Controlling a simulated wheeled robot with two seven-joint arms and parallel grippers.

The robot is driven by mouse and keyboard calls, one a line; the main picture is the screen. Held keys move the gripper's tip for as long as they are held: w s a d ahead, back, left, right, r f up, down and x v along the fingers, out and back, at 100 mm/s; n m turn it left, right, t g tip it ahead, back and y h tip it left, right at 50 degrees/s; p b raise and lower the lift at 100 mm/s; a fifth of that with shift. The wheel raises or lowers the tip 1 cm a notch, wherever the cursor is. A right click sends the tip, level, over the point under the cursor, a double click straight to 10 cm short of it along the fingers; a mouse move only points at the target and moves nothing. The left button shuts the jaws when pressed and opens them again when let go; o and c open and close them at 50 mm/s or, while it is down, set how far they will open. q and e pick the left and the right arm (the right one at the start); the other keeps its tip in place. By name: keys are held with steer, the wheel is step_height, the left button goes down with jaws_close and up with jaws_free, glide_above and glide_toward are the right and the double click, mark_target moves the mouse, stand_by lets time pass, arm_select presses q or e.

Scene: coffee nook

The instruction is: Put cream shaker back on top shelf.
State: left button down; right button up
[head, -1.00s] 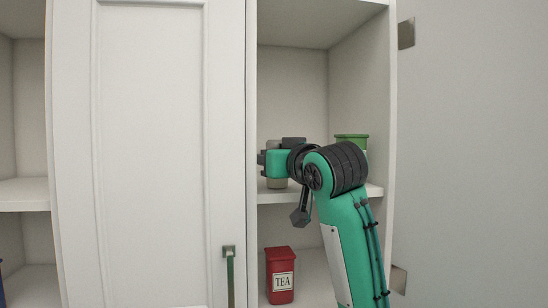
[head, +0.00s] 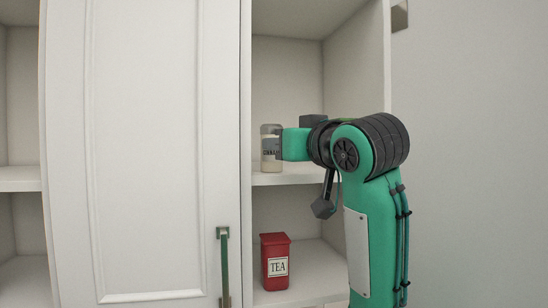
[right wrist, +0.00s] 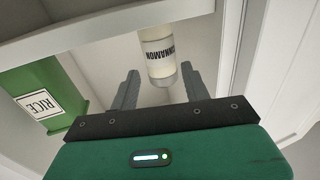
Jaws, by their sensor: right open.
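In the right wrist view the shaker (right wrist: 161,60) shows a CINNAMON label. My left gripper is not in view.
A red TEA canister (head: 275,262) stands on the lower shelf. A green RICE canister (right wrist: 42,98) is beside my right gripper, mostly hidden behind my arm in the head view.

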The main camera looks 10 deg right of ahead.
steer(key=b+v, duration=0.1)
steer(key=v, duration=0.3)
steer(key=shift+s+d, duration=0.1)
steer(key=shift+s, duration=0.25)
